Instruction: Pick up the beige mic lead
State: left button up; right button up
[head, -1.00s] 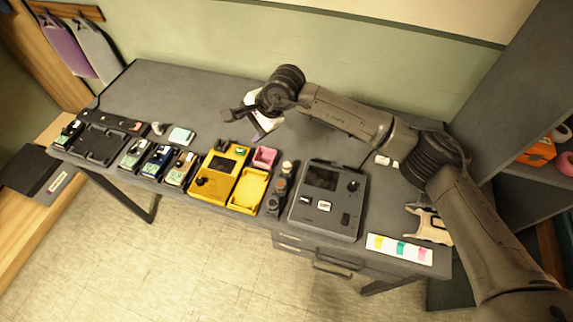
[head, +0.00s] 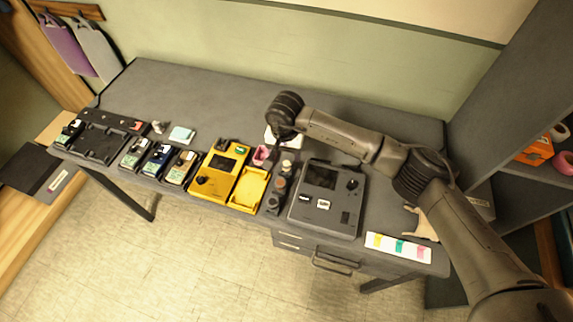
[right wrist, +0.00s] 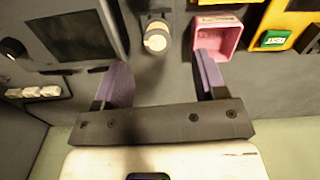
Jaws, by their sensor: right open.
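A short upright cylinder with a beige top, which looks like the beige mic lead (right wrist: 156,38), stands in a dark holder in the right wrist view. In the head view it is the rearmost piece (head: 287,165) of a short row between the yellow tray and the grey console. My right gripper (right wrist: 162,78) is open and empty, its two purple-padded fingers pointing towards the cylinder, which sits ahead of the gap between them. In the head view my right gripper (head: 272,152) is mostly hidden under its wrist. My left gripper is not in view.
A pink open box (right wrist: 218,38) lies close ahead of one finger. The grey console (head: 325,200) is on the row's other side. A yellow device (head: 216,174) and yellow tray (head: 248,189) stand left. The back of the desk (head: 200,90) is clear.

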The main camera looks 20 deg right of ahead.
aim_at(286, 164)
jog(key=shift+d+f+p, duration=0.2)
jog(key=shift+f+p, duration=0.35)
jog(key=shift+f, duration=2.85)
jog(key=shift+c, duration=0.5)
jog(key=c, duration=1)
jog(key=shift+o, duration=0.2)
jog(key=shift+r, duration=0.15)
